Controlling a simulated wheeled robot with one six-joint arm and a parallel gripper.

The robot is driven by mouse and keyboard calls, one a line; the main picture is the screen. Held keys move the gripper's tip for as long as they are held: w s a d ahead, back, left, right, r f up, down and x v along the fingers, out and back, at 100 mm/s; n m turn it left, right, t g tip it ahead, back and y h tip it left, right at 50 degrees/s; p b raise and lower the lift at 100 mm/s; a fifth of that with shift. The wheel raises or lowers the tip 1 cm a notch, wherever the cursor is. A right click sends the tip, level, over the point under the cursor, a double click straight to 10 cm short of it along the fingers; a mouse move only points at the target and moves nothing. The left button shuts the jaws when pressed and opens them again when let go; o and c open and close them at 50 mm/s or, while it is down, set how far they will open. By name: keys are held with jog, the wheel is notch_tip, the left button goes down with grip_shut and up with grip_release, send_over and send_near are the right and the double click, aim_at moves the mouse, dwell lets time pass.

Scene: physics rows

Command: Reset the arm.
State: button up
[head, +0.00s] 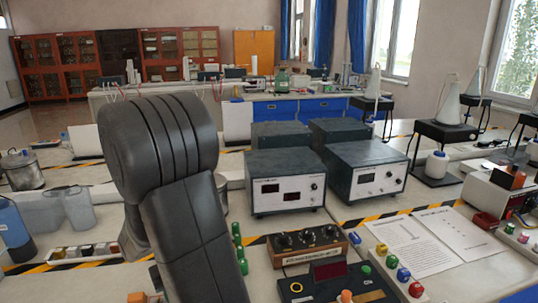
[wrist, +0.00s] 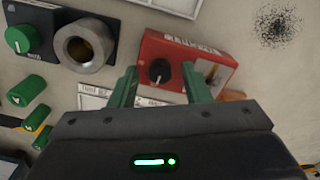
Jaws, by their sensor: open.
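My arm (head: 178,185) rises in the left middle of the head view as thick dark links and hides part of the bench behind it. My gripper (wrist: 161,84) shows in the wrist view with two green fingers spread apart and nothing held between them. A red box (wrist: 207,55) with a black knob lies beyond and between the fingertips. I cannot tell how far the fingers are above it. The gripper itself is not visible in the head view.
In the wrist view, a dark panel (wrist: 50,14) with a green knob and green cylinders (wrist: 28,90) lie left. In the head view, grey power units (head: 285,181) stand behind a wooden-sided box (head: 307,244). Paper sheets (head: 408,245) lie right; a blue bottle (head: 13,230) stands left.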

jog(key=m, duration=0.5)
jog(key=m+p, duration=0.1)
jog(key=m, duration=0.5)
dwell(0.4)
jog(key=shift+d, duration=0.15)
